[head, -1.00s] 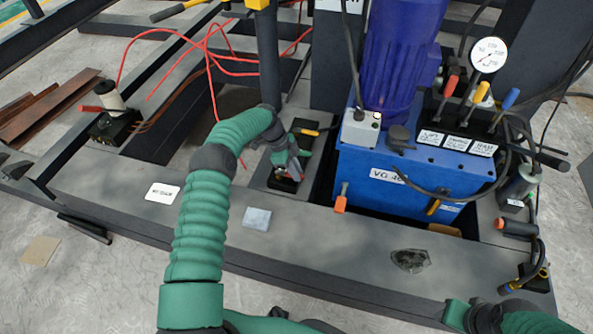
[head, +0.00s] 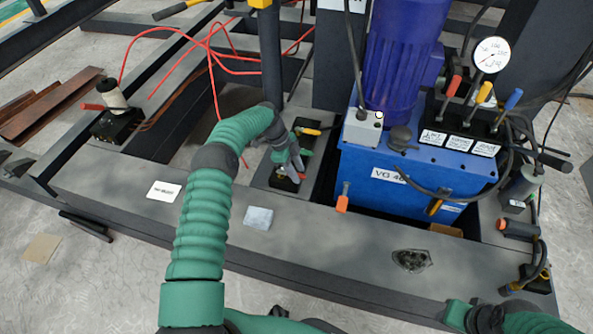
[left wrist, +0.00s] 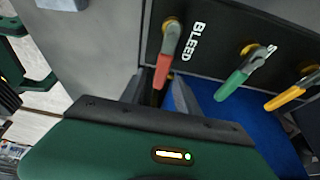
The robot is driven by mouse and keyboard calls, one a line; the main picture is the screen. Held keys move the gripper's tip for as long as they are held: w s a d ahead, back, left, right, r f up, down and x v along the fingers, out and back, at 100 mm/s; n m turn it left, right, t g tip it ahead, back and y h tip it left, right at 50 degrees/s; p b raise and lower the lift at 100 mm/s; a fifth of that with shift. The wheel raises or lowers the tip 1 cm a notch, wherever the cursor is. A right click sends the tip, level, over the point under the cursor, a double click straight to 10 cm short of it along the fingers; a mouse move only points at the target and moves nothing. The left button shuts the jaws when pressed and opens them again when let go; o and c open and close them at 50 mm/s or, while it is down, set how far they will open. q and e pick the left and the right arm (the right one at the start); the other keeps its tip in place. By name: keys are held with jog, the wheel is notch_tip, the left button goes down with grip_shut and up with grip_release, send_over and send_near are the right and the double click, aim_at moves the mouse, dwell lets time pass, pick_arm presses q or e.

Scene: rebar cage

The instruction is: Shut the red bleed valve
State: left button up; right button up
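The red bleed valve handle (left wrist: 163,65) hangs down from a brass fitting beside the white word BLEED on a dark panel in the left wrist view. My left gripper (left wrist: 165,92) has its two grey fingers apart, with the lower end of the red handle between them. Contact with the handle cannot be made out. In the head view my left gripper (head: 290,161) reaches down over the small valve block (head: 284,183), and largely hides the red handle. My right gripper is out of view; only part of the green right arm shows at bottom right.
A green handle (left wrist: 235,85) and a yellow handle (left wrist: 290,97) hang right of the red one. The blue pump unit (head: 410,172) with a gauge (head: 491,55) stands to the right. Red hoses (head: 210,58) loop behind. A grey frame beam (head: 330,235) runs in front.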

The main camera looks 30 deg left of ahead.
pick_arm(q)
jog(key=p+v, duration=0.7)
jog(key=v, duration=0.9)
jog(key=shift+a+r, duration=0.25)
jog(key=shift+a, duration=0.05)
